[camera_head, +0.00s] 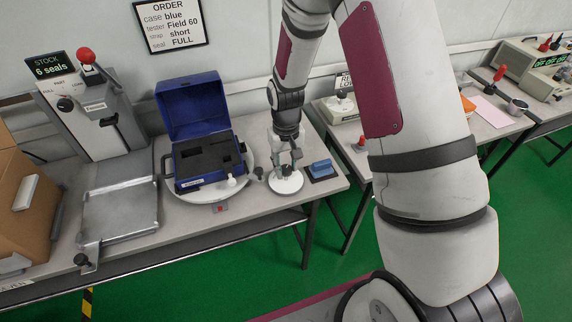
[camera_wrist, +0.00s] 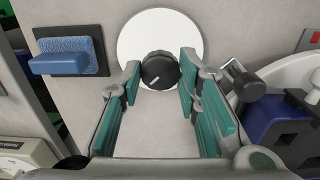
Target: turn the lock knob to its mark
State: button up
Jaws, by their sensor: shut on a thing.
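The lock knob (camera_wrist: 160,70) is round and black, with a short white line on its face that points down and left in the wrist view. It stands on a round white disc (camera_wrist: 160,22), which also shows in the head view (camera_head: 287,186) near the bench's front right. I cannot make out a mark on the disc. My gripper (camera_wrist: 159,78) is above the bench, pointing down, with one green-padded finger on each side of the knob, shut on it. In the head view my gripper (camera_head: 285,160) hides most of the knob.
A blue pad block (camera_head: 321,168) lies just right of the disc. To the left, an open blue case (camera_head: 190,105) sits on a round white turntable (camera_head: 190,197), with a small dark knob (camera_head: 258,172) between turntable and disc. A press (camera_head: 88,110) and metal tray (camera_head: 120,215) stand farther left.

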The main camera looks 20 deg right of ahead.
aim_at(286, 168)
jog(key=shift+o, duration=0.2)
jog(key=o, duration=1.1)
jog(key=shift+o, duration=0.2)
jog(key=shift+r, duration=0.1)
notch_tip(286, 168, up, 12)
